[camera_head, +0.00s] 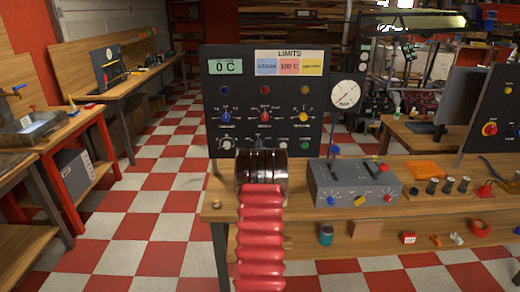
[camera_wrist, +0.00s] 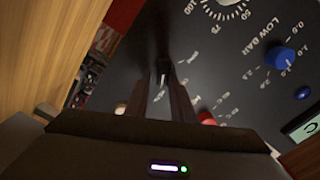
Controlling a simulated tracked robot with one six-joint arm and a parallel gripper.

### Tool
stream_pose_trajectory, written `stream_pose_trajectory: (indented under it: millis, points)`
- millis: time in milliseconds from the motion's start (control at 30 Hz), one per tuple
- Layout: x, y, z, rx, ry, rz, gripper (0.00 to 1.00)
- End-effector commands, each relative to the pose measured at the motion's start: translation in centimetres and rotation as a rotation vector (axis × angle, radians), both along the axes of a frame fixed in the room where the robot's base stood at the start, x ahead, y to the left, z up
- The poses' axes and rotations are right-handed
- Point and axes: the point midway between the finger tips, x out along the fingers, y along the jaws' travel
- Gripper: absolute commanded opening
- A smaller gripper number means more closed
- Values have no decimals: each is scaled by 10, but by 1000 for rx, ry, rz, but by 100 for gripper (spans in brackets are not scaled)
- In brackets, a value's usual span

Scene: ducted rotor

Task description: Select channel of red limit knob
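The black LIMITS panel (camera_head: 240,75) stands upright on the bench. Its red knob (camera_head: 265,117) is in the middle, between a blue knob (camera_head: 226,118) and a yellow one (camera_head: 303,117). In the wrist view the panel appears roughly upside down, with the red knob (camera_wrist: 207,118) partly hidden behind my gripper and the blue knob (camera_wrist: 280,57) in clear view. My gripper (camera_wrist: 164,85) points at the panel below the red knob. Its dark fingers are apart. A small metallic lever (camera_wrist: 163,70) shows at the fingertips; contact is unclear. In the head view my arm hides the fingers.
A grey control box (camera_head: 355,185) with small knobs stands on the bench to the right. A round gauge (camera_head: 346,94) stands behind it. The wooden bench edge (camera_head: 330,212) runs below the panel. Checkered floor is open to the left.

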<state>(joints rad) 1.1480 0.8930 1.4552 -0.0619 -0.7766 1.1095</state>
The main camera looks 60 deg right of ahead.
Motion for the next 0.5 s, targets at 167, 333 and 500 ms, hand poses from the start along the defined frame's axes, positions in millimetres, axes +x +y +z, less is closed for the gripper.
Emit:
stream_pose_trajectory:
  millis: [167, 333, 500]
  points:
    - [1, 0, 0, -2, 0, 2, 34]
    - [2, 1, 1, -2, 1, 3, 34]
    - [1, 3, 1, -2, 2, 4, 34]
